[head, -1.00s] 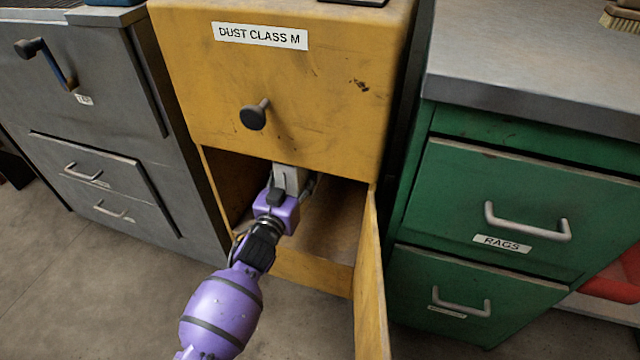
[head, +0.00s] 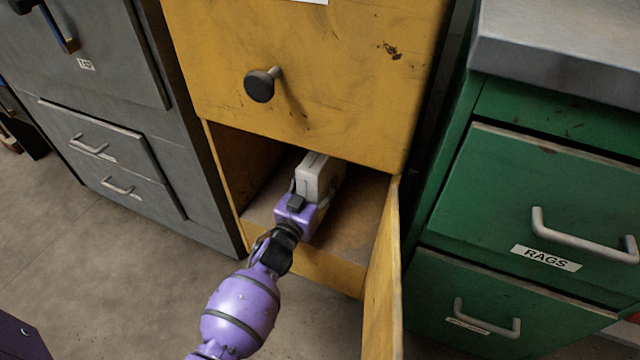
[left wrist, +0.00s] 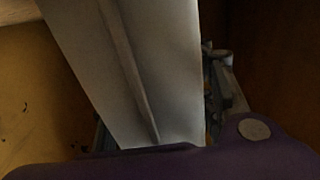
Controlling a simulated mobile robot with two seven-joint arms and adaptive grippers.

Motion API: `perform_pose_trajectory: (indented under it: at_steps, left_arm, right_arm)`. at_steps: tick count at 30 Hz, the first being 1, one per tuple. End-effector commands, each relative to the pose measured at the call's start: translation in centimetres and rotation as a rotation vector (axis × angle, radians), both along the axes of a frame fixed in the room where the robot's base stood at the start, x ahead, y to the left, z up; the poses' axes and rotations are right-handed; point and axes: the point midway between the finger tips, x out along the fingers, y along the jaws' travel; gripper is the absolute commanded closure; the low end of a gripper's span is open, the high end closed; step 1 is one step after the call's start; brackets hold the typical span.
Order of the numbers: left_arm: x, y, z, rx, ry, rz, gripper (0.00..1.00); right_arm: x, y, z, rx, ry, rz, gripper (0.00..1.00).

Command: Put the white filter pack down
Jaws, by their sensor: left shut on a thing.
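The white filter pack (head: 319,173) is a pale block inside the open lower compartment of the yellow cabinet (head: 300,85). My left gripper (head: 310,194) is shut on its near end, reaching in through the opening. In the left wrist view the pack (left wrist: 135,65) fills the middle, a pale slab with a raised ridge along it. The pack's far end is partly hidden under the cabinet's upper front. I cannot tell whether its underside touches the compartment floor (head: 352,225). My right gripper is not in view.
The yellow door (head: 383,285) stands open on the right of the compartment. A round black knob (head: 261,85) sticks out above the opening. Grey drawers (head: 110,150) stand at the left, a green cabinet (head: 530,200) at the right. Bare compartment floor shows right of the pack.

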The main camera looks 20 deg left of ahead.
Motion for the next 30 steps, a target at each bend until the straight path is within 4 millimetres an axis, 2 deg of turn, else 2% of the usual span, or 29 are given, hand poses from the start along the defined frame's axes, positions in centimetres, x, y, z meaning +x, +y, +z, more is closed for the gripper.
perform_pose_trajectory:
  at_steps: [4,10,11,15,26,30]
  left_arm:
    - [0.1,0.0,0.3,0.001,-0.005,-0.001,0.85]
    - [0.1,0.0,-0.2,0.000,-0.003,-0.001,0.85]
    - [0.0,0.0,-0.2,0.000,-0.002,0.000,0.48]
    - [0.0,0.0,-0.1,0.001,-0.002,0.000,0.32]
    - [0.0,0.0,0.3,0.001,-0.003,-0.001,0.32]
    - [-1.9,0.1,0.3,0.001,0.001,0.001,0.32]
  right_arm:
    - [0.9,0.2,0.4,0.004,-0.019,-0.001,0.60]
    - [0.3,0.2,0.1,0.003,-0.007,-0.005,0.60]
    - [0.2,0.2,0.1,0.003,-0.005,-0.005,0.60]
    - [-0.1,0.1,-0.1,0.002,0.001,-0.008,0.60]
    - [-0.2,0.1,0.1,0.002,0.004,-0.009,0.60]
    - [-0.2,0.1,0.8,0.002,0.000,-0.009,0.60]
